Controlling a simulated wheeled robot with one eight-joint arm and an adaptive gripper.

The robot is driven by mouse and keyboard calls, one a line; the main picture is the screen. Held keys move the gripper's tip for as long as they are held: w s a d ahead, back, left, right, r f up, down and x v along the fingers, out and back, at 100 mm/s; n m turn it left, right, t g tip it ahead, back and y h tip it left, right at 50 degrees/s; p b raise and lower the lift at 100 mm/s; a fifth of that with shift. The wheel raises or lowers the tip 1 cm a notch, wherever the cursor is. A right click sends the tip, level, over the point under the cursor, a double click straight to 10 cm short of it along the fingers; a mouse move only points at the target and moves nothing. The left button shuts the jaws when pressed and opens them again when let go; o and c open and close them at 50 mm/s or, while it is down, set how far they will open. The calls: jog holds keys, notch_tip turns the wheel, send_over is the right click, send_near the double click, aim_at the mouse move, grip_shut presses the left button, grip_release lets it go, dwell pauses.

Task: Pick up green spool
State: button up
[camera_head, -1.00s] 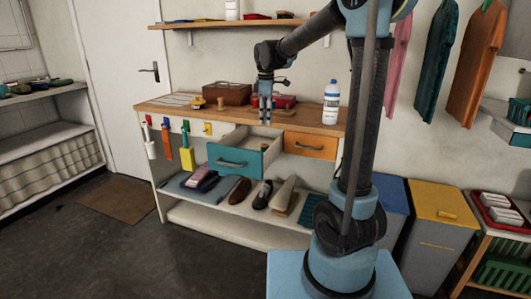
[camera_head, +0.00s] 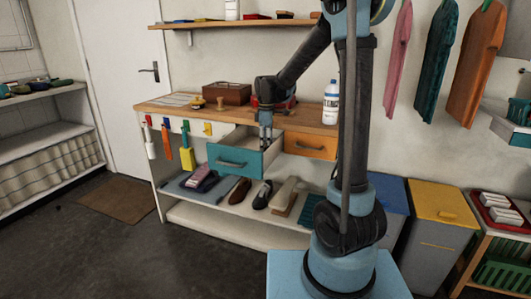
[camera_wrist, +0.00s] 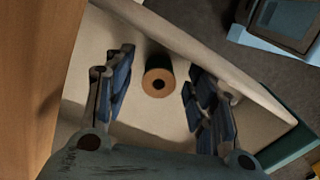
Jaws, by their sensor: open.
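The spool (camera_wrist: 158,64) lies in the open teal-fronted drawer (camera_head: 232,160). In the wrist view it has a tan round end with a dark hole and a dark, greenish body. My gripper (camera_head: 266,145) points down into the drawer. In the wrist view its open fingers (camera_wrist: 157,85) stand on either side of the spool, with visible gaps to both. The spool cannot be made out in the head view, where the drawer front and my gripper block the inside.
The wooden worktop (camera_head: 190,108) lies just behind the drawer, with a white bottle (camera_head: 331,103) and a brown box (camera_head: 227,94) on it. The drawer walls (camera_wrist: 225,65) are close around my fingers. A shut orange drawer (camera_head: 310,145) is to the right.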

jog(key=shift+f, duration=0.6)
jog(key=c, duration=1)
jog(key=shift+o, duration=0.2)
